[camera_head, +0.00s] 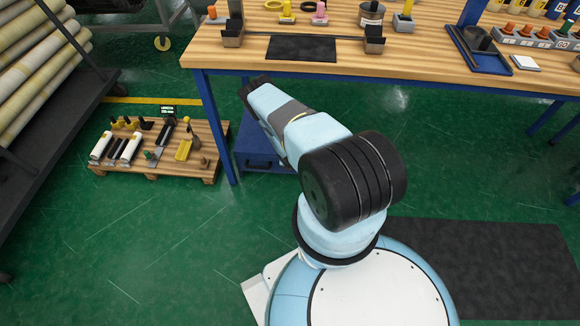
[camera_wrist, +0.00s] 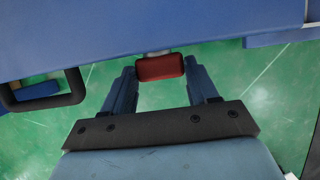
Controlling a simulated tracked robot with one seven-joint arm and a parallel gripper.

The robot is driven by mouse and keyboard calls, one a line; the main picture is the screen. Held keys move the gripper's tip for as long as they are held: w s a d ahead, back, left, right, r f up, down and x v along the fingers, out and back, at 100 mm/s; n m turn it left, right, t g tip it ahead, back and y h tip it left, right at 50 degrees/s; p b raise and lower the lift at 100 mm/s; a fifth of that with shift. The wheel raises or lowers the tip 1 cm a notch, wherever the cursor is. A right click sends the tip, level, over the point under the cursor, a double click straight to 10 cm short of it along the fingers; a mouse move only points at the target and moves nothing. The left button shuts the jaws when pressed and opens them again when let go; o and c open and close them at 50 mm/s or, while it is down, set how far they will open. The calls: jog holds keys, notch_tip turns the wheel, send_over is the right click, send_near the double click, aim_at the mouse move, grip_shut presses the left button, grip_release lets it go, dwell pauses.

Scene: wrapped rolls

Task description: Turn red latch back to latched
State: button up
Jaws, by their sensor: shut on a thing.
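The red latch (camera_wrist: 160,67) is a short block with rounded corners in the wrist view. It lies crosswise on a pale stub at the edge of a blue panel (camera_wrist: 150,25). My gripper (camera_wrist: 160,70) has its two blue fingers on either side of the latch, shut on its two ends. In the head view, my arm reaches to the front edge of the workbench; its fingers and the latch cannot be made out there.
A black handle (camera_wrist: 48,92) stands out at the left of the wrist view. In the head view, a blue cabinet (camera_head: 262,150) is under the wooden workbench (camera_head: 430,72). A pallet (camera_head: 205,165) with tools lies at left. Green floor is clear at lower left.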

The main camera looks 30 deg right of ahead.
jog(key=shift+c, duration=0.8)
jog(key=shift+d, duration=0.2)
jog(key=shift+c, duration=0.4)
jog(key=shift+a, duration=0.1)
jog(key=shift+s, duration=0.1)
jog(key=y, duration=0.1)
jog(key=t+y, duration=0.1)
jog(key=d+m+t+y, duration=0.1)
jog(key=shift+s+f+y, duration=0.2)
jog(key=shift+s+y, duration=0.15)
jog(key=shift+y, duration=0.05)
jog(key=t+y, duration=0.2)
jog(key=m+t+y, duration=0.1)
jog(key=t+y, duration=0.1)
jog(key=shift+s+d+f, duration=0.3)
jog(key=shift+d+f, duration=0.05)
jog(key=shift+f, duration=0.05)
jog(key=shift+d, duration=0.1)
jog(key=o, duration=1.1)
jog(key=shift+c, duration=0.2)
